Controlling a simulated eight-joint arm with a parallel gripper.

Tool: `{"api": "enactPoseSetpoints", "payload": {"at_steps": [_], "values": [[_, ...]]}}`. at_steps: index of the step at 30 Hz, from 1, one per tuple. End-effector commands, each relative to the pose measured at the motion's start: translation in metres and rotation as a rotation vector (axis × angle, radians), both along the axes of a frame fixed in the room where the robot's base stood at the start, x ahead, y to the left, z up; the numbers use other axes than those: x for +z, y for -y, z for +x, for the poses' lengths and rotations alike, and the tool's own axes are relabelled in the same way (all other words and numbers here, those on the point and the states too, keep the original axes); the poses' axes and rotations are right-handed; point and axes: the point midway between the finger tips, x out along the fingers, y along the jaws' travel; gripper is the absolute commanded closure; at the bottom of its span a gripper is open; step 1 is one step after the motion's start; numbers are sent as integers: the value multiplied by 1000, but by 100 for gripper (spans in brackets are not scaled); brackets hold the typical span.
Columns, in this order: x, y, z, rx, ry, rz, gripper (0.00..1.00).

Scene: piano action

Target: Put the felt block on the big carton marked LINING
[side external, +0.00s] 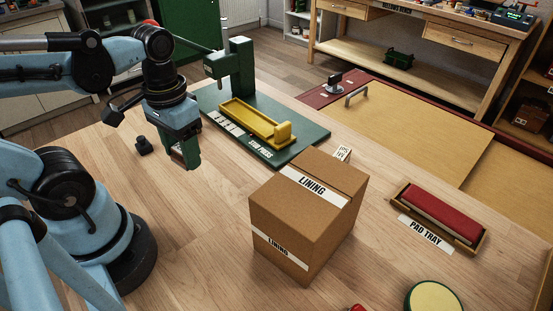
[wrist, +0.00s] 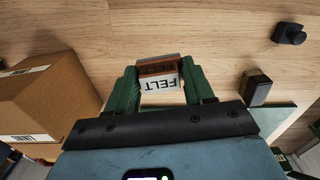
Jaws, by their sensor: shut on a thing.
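The felt block (wrist: 160,82), brown with a white label reading FELT, sits between the green fingers of my gripper (wrist: 159,73) in the wrist view. My gripper (side external: 186,160) is shut on it and hangs over the table, left of the carton, in the side external view. The block is mostly hidden by the fingers there. The big brown carton (side external: 285,226) with white LINING strips stands closed on the table near the middle. Its top looks clear. It also shows at the left of the wrist view (wrist: 42,98). The gripper and block are apart from the carton.
A green press (side external: 240,75) with a yellow tray (side external: 245,120) stands behind the carton. A pad tray (side external: 472,239) with a red pad lies to the right. A round tin (side external: 434,298) is at the front. A small black object (side external: 143,146) stands left of my gripper.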

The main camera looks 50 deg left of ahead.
Motion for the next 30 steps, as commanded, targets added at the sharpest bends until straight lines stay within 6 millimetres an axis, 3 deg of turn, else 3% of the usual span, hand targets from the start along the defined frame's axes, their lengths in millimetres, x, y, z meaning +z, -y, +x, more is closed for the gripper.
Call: {"api": "enactPoseSetpoints", "payload": {"at_steps": [8,16,24,30], "values": [[33,42,25,-114,0,0,77],[79,118,44,-276,0,0,77],[121,202,33,-435,0,0,77],[142,250,12,-524,1,0,77]]}}
